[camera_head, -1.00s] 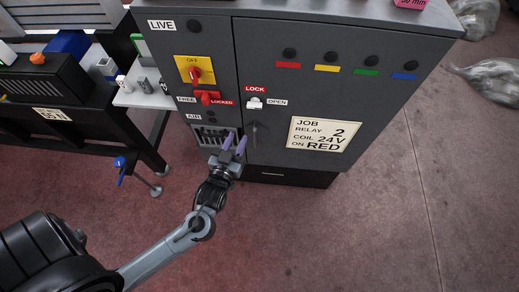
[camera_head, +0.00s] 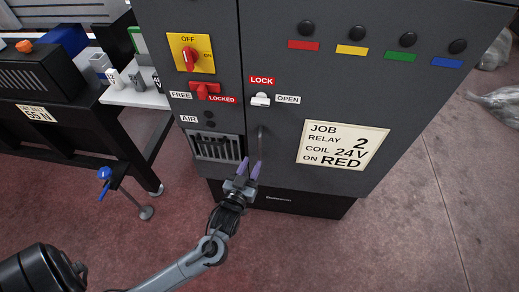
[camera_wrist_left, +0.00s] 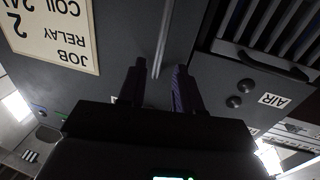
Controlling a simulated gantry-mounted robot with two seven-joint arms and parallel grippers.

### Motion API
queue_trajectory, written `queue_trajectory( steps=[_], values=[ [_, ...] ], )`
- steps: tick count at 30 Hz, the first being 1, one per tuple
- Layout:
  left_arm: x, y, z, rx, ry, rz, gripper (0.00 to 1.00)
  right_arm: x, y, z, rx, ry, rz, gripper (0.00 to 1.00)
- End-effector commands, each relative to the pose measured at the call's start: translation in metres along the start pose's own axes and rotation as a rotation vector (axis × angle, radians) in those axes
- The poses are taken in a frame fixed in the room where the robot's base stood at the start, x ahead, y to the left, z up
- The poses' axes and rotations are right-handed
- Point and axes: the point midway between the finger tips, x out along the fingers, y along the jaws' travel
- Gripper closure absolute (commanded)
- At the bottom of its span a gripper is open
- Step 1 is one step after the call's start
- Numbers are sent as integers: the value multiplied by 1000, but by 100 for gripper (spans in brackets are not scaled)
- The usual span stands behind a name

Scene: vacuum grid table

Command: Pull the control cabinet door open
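The grey control cabinet has a door (camera_head: 300,120) on its right side, which appears closed. A thin vertical handle (camera_head: 261,140) is near the door's left edge, below a white latch (camera_head: 261,99) between LOCK and OPEN labels. My left gripper (camera_head: 249,169) is open, with its purple fingers just below the handle in the head view. In the left wrist view, the handle (camera_wrist_left: 165,40) lies ahead, in line with the gap between the open fingers (camera_wrist_left: 159,67). I cannot tell whether they touch it. My right gripper is not in view.
Left of the door are a yellow rotary switch (camera_head: 190,54), a red FREE/LOCKED lever (camera_head: 206,91) and a vent grille (camera_head: 218,147). A job label (camera_head: 343,146) is on the door. A blue-handled valve (camera_head: 104,176) stands at left. The floor in front is clear.

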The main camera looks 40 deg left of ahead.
Motion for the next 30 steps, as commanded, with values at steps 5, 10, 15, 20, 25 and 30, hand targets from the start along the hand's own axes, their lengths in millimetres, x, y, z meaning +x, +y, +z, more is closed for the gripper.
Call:
queue_trajectory(
  steps=[5, 10, 15, 20, 25, 30],
  values=[
    [31, 0, 2, 1, 4, -2, 66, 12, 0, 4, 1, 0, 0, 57],
    [57, 0, 2, 1, 3, 0, 66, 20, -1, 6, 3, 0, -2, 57],
    [75, 0, 2, 1, 1, -1, 66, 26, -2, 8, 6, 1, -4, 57],
    [83, 0, 1, 1, 0, -1, 66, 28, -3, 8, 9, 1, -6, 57],
    [85, 0, 0, 1, -1, -1, 66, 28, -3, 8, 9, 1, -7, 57],
    [85, 0, 0, 0, -1, -1, 69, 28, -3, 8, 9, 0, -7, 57]
  ],
)
